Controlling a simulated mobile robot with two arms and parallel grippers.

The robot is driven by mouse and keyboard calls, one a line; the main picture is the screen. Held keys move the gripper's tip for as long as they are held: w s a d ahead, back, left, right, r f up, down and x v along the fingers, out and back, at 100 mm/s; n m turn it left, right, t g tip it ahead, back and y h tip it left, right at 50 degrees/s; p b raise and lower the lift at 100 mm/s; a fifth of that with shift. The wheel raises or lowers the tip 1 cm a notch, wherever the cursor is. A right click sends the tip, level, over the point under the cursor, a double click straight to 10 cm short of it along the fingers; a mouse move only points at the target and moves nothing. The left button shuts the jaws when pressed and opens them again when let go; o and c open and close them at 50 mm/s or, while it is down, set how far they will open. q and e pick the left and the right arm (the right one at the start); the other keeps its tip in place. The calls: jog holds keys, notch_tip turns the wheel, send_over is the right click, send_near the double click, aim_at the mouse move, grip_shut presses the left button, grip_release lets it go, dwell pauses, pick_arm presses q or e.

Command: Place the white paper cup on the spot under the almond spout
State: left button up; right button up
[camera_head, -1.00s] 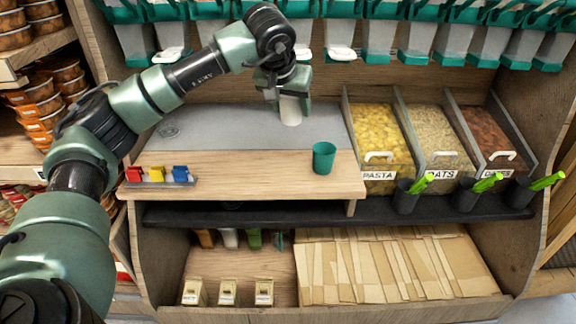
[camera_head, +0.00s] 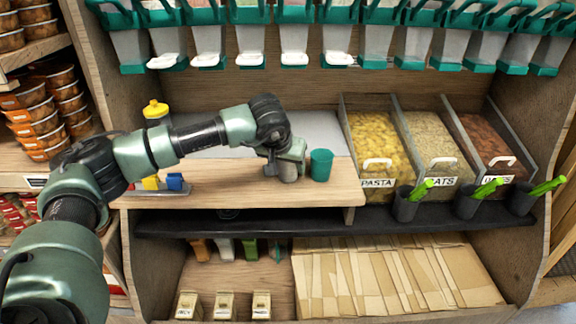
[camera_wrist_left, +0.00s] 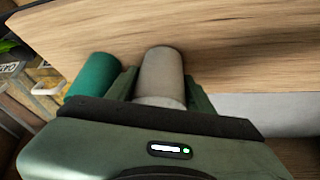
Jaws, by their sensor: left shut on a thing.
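The white paper cup (camera_wrist_left: 162,72) looks greyish in the left wrist view, between the two fingers of my left gripper (camera_wrist_left: 163,98). The gripper is shut on it. In the head view my left gripper (camera_head: 287,158) is low over the front part of the wooden counter, with the cup (camera_head: 288,174) at its tip. I cannot tell whether the cup touches the wood. Several dispensers with spouts (camera_head: 294,58) hang in a row along the back. I cannot read which one is almond, and the arm hides part of the counter. My right gripper is not in view.
A green cup (camera_head: 321,164) stands close to the right of the held cup; it also shows in the left wrist view (camera_wrist_left: 93,76). Bins of pasta (camera_head: 377,140), oats and another dry food stand right. A yellow-topped object (camera_head: 155,109) stands left. The grey surface (camera_head: 318,128) behind looks clear.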

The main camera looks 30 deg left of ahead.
pick_arm(q)
jog(key=shift+f, duration=0.15)
jog(key=o, duration=1.3)
